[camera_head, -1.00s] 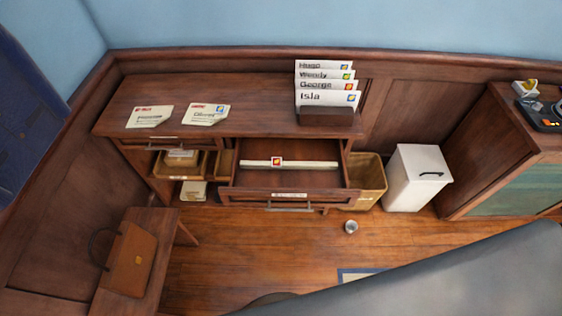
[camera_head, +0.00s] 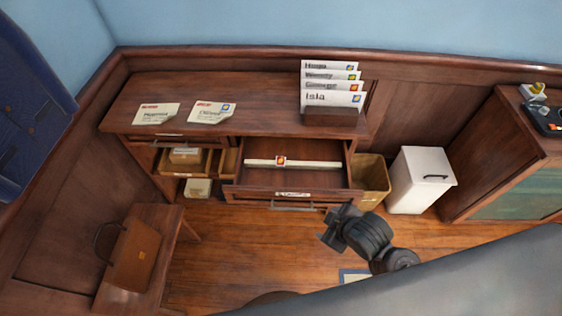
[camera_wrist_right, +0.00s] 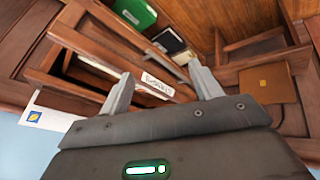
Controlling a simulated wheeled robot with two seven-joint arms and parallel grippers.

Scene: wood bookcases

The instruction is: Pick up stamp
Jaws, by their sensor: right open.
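A small square stamp (camera_head: 281,160) with a red-orange picture sits on a long white strip (camera_head: 318,165) inside the open wooden drawer (camera_head: 247,178). My right gripper (camera_head: 333,224) is open and empty, in front of the drawer's lower right corner and apart from the stamp. In the right wrist view its two fingers (camera_wrist_right: 163,78) are spread, with the drawer's labelled front (camera_wrist_right: 157,87) beyond them. I cannot make out the stamp in that view. My left gripper is not in view.
Two envelopes (camera_head: 157,114) lie on the desk top (camera_head: 260,100), with upright name envelopes (camera_head: 333,100) in a holder at its right. A wastebasket (camera_head: 371,178) and white bin (camera_head: 422,180) stand right of the desk. A brown bag (camera_head: 135,256) rests at the lower left.

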